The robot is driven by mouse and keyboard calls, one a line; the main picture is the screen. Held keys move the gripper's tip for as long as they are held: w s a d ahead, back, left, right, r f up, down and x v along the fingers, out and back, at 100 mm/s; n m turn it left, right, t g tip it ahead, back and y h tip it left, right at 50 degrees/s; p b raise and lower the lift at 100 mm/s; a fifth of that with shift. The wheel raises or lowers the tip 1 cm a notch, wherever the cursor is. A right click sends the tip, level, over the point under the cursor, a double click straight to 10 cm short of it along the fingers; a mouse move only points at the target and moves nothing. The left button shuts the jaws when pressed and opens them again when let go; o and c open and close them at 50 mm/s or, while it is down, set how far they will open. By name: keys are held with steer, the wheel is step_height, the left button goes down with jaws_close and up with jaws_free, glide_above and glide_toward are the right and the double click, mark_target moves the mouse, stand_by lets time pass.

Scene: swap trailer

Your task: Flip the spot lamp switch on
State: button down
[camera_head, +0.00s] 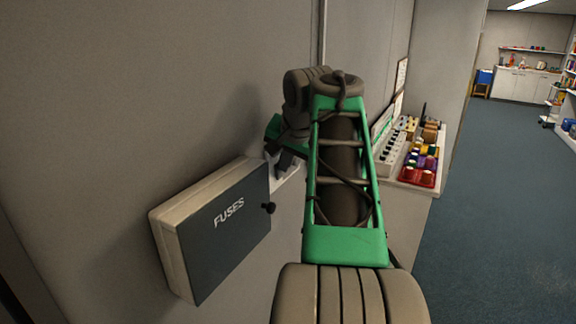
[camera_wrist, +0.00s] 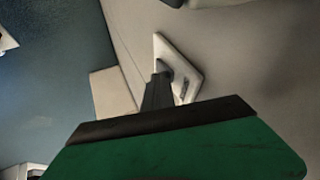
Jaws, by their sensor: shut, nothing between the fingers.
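A white switch plate (camera_wrist: 188,66) is on the pale wall in the wrist view, with a dark slot or toggle near its lower edge. No label is readable, so I cannot tell if it is the spot lamp switch or which way it is set. My gripper (camera_wrist: 160,78) is shut and empty, its dark fingertips overlapping the plate's left part; I cannot tell if they touch it. In the head view my gripper (camera_head: 280,166) is by the wall, just above and right of the fuse box, partly hidden by my green arm.
A white counter (camera_head: 408,187) with colourful parts and a switch panel stands behind my arm. Blue floor (camera_head: 495,200) at right is clear.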

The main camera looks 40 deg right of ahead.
steer(key=shift+r, duration=0.1)
steer(key=shift+r+p, duration=0.7)
steer(key=shift+p, duration=0.25)
steer(key=s+d+p+v, duration=0.1)
steer(key=p+v, duration=0.3)
steer(key=v, duration=0.8)
steer(key=shift+f, duration=0.25)
steer(key=shift+d, duration=0.15)
